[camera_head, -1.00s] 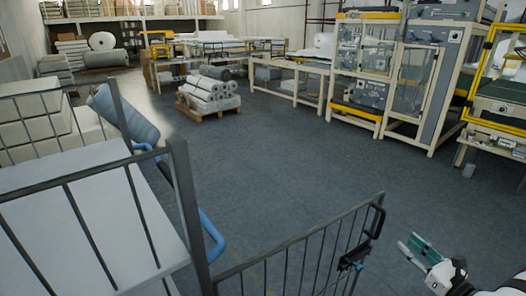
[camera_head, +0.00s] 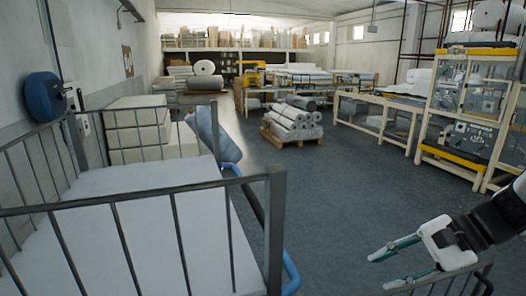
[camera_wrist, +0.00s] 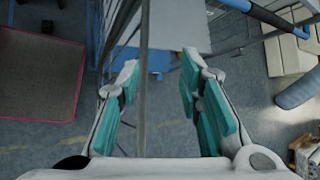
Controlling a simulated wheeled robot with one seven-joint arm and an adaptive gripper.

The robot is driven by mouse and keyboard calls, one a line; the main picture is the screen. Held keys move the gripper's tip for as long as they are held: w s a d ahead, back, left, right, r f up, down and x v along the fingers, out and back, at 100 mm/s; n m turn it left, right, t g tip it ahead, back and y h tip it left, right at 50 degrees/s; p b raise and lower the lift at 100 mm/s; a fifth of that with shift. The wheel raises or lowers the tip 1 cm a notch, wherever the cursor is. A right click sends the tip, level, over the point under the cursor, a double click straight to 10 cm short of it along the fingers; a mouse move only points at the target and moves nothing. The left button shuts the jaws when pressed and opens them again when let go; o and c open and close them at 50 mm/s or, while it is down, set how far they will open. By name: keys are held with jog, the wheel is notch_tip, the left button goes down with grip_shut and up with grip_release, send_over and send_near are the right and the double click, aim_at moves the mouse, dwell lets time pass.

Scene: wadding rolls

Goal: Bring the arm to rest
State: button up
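My gripper (camera_head: 396,268) is at the lower right of the head view, with my forearm coming in from the right edge. Its two teal-padded fingers are spread apart and point left. In the wrist view my gripper (camera_wrist: 157,78) also shows open, with a wide gap between the fingers. I see nothing held. A thin grey bar (camera_wrist: 144,60) crosses the view between the fingers; I cannot tell how far below them it is.
Wadding rolls (camera_head: 295,120) lie on a pallet mid-floor. Machine frames (camera_head: 468,110) stand at right. The grey floor (camera_head: 350,190) between is clear.

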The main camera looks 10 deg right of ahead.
jog(key=s+a+r+n+t+h, duration=0.2)
jog(key=s+a+r+n+h, duration=0.6)
jog(key=n, duration=0.6)
jog(key=shift+s+a+r+n+h+b, duration=0.3)
jog(key=shift+s+a+r+b, duration=0.25)
jog(key=shift+a+r, duration=0.55)
jog(key=shift+d, duration=0.1)
